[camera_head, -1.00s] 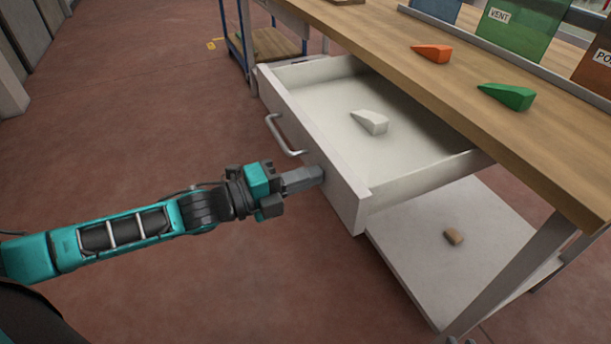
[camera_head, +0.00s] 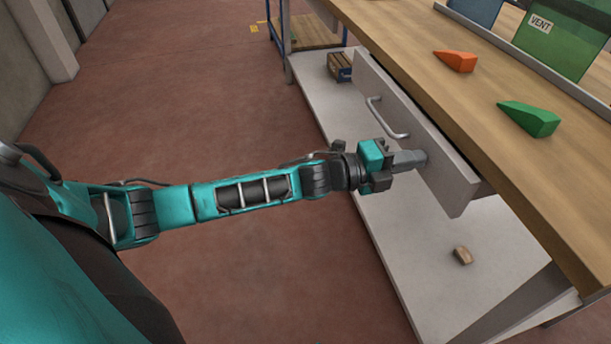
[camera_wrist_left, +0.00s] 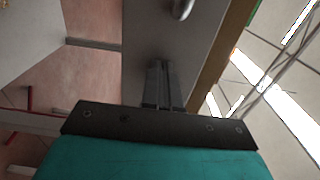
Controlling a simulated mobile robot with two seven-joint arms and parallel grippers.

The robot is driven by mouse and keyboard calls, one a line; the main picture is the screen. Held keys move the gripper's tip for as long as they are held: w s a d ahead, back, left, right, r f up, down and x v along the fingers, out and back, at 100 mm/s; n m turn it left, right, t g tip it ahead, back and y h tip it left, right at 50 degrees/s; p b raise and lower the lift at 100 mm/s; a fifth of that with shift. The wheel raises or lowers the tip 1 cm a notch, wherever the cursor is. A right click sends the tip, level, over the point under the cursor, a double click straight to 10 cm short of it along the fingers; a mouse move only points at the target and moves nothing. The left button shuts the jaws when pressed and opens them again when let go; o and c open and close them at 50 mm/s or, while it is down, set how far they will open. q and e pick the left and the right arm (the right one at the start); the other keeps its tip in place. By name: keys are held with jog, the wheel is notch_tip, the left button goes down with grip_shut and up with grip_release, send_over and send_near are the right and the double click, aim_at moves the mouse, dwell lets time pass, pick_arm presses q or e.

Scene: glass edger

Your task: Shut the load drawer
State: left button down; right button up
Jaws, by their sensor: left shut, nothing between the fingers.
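The load drawer (camera_head: 437,158) is a grey-white drawer under the wooden bench top. Its front stands only a little out from the bench edge, and its inside is hidden. Its bar handle (camera_head: 387,118) is on the front face, and also shows at the top of the left wrist view (camera_wrist_left: 183,9). My left gripper (camera_head: 422,158) is shut and empty. Its fingertips are at the drawer front, to the right of and below the handle, and appear to touch it. In the left wrist view the shut fingers (camera_wrist_left: 163,85) point at the grey panel. My right gripper is not in view.
The bench top (camera_head: 480,110) carries an orange wedge (camera_head: 456,61), a green wedge (camera_head: 530,118) and a green bin marked VENT (camera_head: 565,38). A lower shelf (camera_head: 400,235) holds a small brown block (camera_head: 462,255) and a box (camera_head: 340,67). The floor at left is clear.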

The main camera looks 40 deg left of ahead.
aim_at(429, 154)
pick_arm(q)
jog(key=x, duration=0.3)
jog(key=shift+w+d, duration=0.2)
jog(key=shift+w, duration=0.1)
jog(key=shift+r, duration=0.15)
jog(key=shift+w+d+r, duration=0.1)
